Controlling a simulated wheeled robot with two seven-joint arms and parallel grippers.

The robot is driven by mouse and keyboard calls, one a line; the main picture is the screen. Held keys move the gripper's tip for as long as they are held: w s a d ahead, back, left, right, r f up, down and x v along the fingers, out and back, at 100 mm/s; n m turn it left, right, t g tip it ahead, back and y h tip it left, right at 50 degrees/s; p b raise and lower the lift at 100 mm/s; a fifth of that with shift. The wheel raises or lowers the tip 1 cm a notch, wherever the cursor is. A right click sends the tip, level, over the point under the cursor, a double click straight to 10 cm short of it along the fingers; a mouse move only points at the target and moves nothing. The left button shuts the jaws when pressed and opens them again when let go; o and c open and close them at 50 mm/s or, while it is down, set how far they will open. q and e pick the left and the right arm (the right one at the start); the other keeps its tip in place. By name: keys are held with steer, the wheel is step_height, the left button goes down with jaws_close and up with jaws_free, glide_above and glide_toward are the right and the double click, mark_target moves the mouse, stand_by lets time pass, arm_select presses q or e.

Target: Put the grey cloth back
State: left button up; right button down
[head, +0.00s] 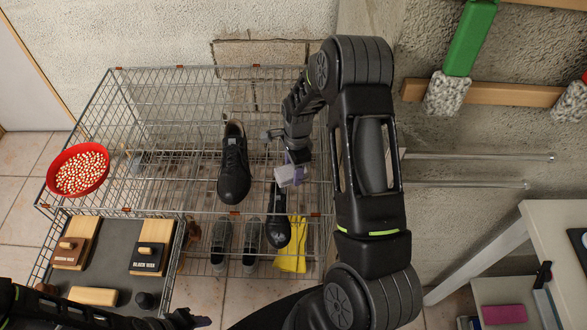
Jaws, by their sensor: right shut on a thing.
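A small light grey cloth (285,179) is bunched at the fingertips of my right gripper (295,164), which is shut on it. The gripper holds it over the wire rack (180,75), just right of a black shoe and above another black shoe. The picture does not show clearly whether the cloth touches the rack. My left gripper (190,319) is low at the bottom edge, in front of the rack. Its fingers are small and partly cut off, so its opening cannot be made out.
Black shoes (234,170) and grey shoes (221,238) stand on the rack, with a yellow cloth (291,256) at lower right. A red bowl (62,188) of pale pieces stands at left. A dark tray (112,262) holds brushes and a black wax box (147,257). A white table (545,225) is at right.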

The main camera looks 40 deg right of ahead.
steer(key=shift+f, duration=0.2)
steer(key=c, duration=0.6)
jaws_free()
steer(key=shift+r, duration=0.4)
steer(key=r, duration=0.3)
steer(key=r+b, duration=0.1)
steer(key=r, duration=0.7)
steer(key=shift+s+d+r+b, duration=0.1)
steer(key=shift+d+r+b, duration=0.15)
steer(key=shift+d+b, duration=0.05)
